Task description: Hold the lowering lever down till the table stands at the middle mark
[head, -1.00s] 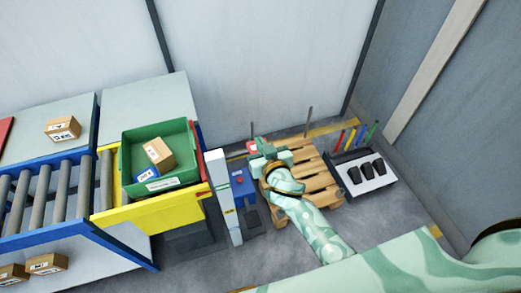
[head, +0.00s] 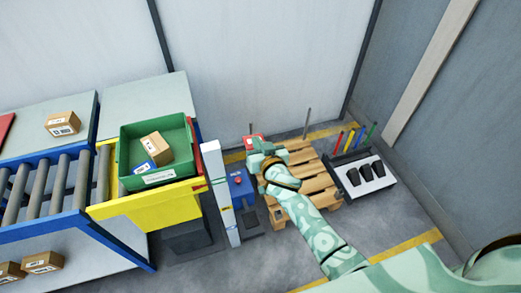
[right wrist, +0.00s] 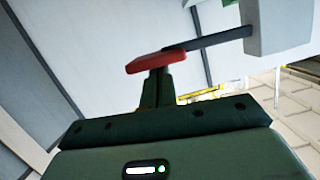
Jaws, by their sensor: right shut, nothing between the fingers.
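The red lever pad (head: 254,141) sticks out beside my right gripper (head: 258,152), partly hidden by it. In the right wrist view the red pad (right wrist: 158,62) sits at the end of a dark bar that runs to a grey housing (right wrist: 278,25). My right gripper's fingers (right wrist: 157,88) are shut and empty, with their tips at the pad; whether they touch it I cannot tell. The yellow lift table (head: 150,207) bears a green crate (head: 158,181) with small boxes. A pale post (head: 219,190) with coloured marks stands at its right side. My left gripper is out of view.
A wooden pallet (head: 307,182) lies beneath my right forearm. A blue box with a red button (head: 240,185) stands right of the post. A tray with black pieces (head: 366,177) is at the right. A roller conveyor (head: 45,190) adjoins the table's left.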

